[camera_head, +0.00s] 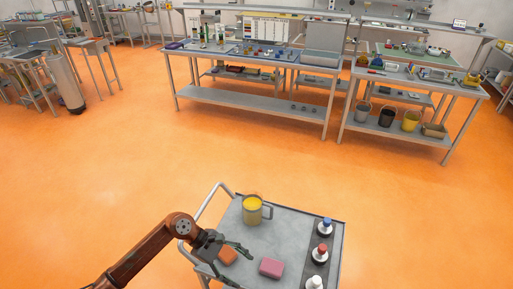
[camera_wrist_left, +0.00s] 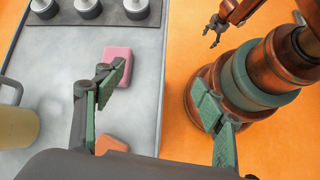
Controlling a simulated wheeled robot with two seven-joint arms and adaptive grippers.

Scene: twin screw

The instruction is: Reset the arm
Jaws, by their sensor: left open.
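My left gripper (camera_head: 245,268) is open above the left front of a grey cart top (camera_head: 290,225). In the left wrist view its two fingers (camera_wrist_left: 165,95) are spread wide with nothing between the tips. An orange block (camera_head: 227,256) lies on the cart below the gripper, partly hidden by a finger.
A yellow mug (camera_head: 252,213) stands at the back of the cart. Bottles with blue (camera_head: 326,226), red (camera_head: 322,251) and white (camera_head: 315,283) caps stand on a dark strip at the right. Workbenches (camera_head: 255,92) stand far back, with open orange floor (camera_head: 150,150) between.

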